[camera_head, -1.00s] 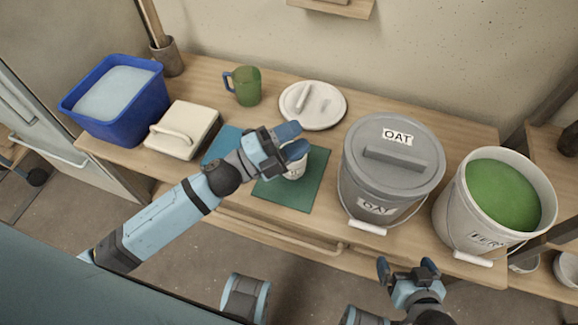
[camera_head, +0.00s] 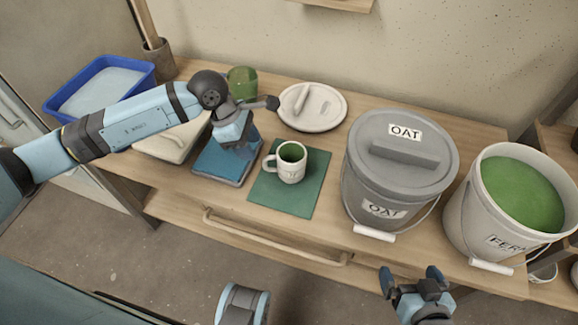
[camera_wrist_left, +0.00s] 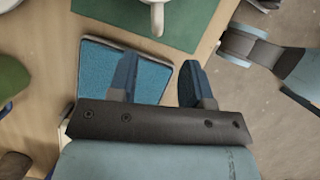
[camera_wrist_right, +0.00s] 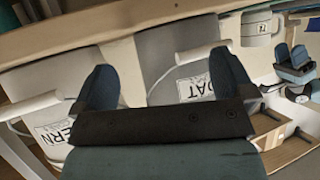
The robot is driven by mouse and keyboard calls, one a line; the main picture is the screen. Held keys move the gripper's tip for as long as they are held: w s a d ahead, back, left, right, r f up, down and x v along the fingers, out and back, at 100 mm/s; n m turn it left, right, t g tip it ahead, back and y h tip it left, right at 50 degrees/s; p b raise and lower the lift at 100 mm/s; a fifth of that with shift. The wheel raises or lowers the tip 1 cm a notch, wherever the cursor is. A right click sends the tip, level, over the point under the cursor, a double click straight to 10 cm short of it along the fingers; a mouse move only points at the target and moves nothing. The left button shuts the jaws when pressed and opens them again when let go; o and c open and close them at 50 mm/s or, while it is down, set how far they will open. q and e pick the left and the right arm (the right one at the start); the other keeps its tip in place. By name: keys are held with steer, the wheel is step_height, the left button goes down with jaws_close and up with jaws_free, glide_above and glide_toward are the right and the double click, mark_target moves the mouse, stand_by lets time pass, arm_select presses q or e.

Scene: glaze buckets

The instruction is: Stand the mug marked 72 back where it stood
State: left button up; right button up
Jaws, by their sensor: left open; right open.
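My right gripper (camera_head: 412,274) is open and empty in front of the table.
A green mug (camera_head: 243,80) stands behind my left arm, partly hidden. A white round lid (camera_head: 325,112) lies behind the mat. The grey lidded OAT bucket (camera_head: 365,190) stands right of the mat, with an open bucket (camera_head: 465,210) of green glaze beyond. A blue tub (camera_head: 65,103) is far left.

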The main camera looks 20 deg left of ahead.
mark_target(266, 168)
arm_select(q)
steer(key=x, duration=0.4)
steer(key=shift+f, duration=0.1)
steer(key=b+x, duration=0.1)
steer(key=x, duration=0.4)
steer(key=shift+w+a+f, duration=0.15)
steer(key=shift+w, duration=0.05)
steer(key=shift+c, duration=0.2)
jaws_close()
